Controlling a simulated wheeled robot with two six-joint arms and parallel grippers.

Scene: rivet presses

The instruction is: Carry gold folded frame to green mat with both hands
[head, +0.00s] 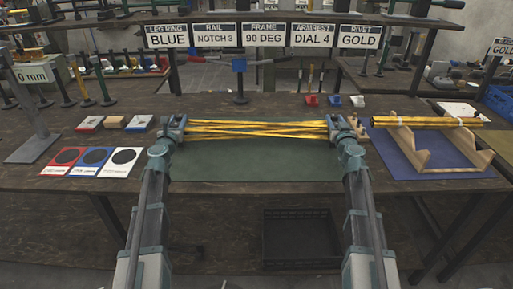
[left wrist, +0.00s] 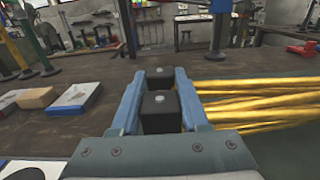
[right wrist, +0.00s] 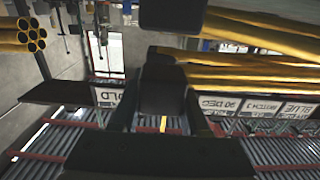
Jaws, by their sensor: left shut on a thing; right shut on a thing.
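The gold folded frame (head: 257,129), a bundle of thin gold bars, stretches level between my two grippers over the back part of the green mat (head: 250,162). My left gripper (head: 175,126) is shut on its left end. My right gripper (head: 340,127) is shut on its right end. In the left wrist view the gold bars (left wrist: 260,100) run off to the right from the jaws. In the right wrist view the bars (right wrist: 250,75) also run to the right. The exact gap between frame and mat is hard to tell.
Another gold bundle (head: 425,121) lies on a wooden cradle (head: 440,167) on a blue mat (head: 393,150) at the right. Red, blue and white cards (head: 95,161) lie at the left, with small blocks (head: 114,122) behind. A sign rack (head: 263,36) stands at the back.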

